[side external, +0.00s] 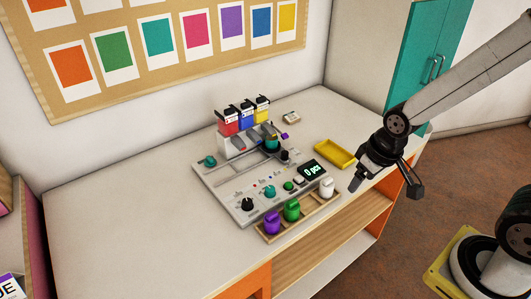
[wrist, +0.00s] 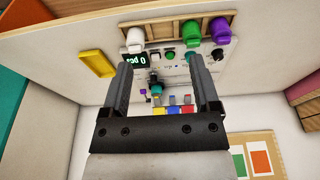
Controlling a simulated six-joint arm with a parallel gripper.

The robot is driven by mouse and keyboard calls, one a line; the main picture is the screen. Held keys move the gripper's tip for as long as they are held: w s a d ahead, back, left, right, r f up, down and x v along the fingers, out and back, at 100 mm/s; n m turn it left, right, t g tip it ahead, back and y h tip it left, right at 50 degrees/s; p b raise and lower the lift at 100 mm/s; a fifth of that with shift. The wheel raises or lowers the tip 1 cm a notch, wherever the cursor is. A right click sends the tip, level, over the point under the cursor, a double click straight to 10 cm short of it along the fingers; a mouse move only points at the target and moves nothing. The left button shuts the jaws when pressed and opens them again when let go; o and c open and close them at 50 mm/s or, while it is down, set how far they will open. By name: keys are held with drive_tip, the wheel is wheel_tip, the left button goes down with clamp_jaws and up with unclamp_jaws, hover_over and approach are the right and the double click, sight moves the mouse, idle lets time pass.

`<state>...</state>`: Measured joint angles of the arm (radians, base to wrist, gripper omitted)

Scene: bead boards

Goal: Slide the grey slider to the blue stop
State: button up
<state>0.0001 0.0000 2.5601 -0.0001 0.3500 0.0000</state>
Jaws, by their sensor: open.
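The grey bead board (side external: 222,187) lies on the white table, with its panel of knobs, buttons and a small display reading "0 pcs". Small coloured marks, red and blue among them, show on its face near the middle. The grey slider and the blue stop are too small for me to tell apart surely from the board's other parts. My gripper (side external: 384,180) is open and empty, above the table's front edge to the right of the board. In the wrist view my gripper (wrist: 158,60) has its fingers wide apart, with part of the board seen between them.
A yellow tray (side external: 335,154) lies between board and gripper. A wooden rack (side external: 303,220) with purple, green and white containers stands at the board's front. Red, blue and yellow dispensers (side external: 245,115) rise at its back. The table left of the board is clear.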

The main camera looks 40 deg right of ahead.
drive_tip(key=shift+c, duration=0.4)
drive_tip(key=m+h, duration=0.3)
drive_tip(key=m, duration=0.6)
approach(285, 152)
drive_tip(key=s+f, duration=0.1)
drive_tip(key=shift+w+d+f+t, duration=0.15)
drive_tip(key=shift+w+f+t, duration=0.15)
drive_tip(key=shift+w+f, duration=0.2)
drive_tip(key=shift+f, duration=0.1)
drive_tip(key=shift+x, duration=3.8)
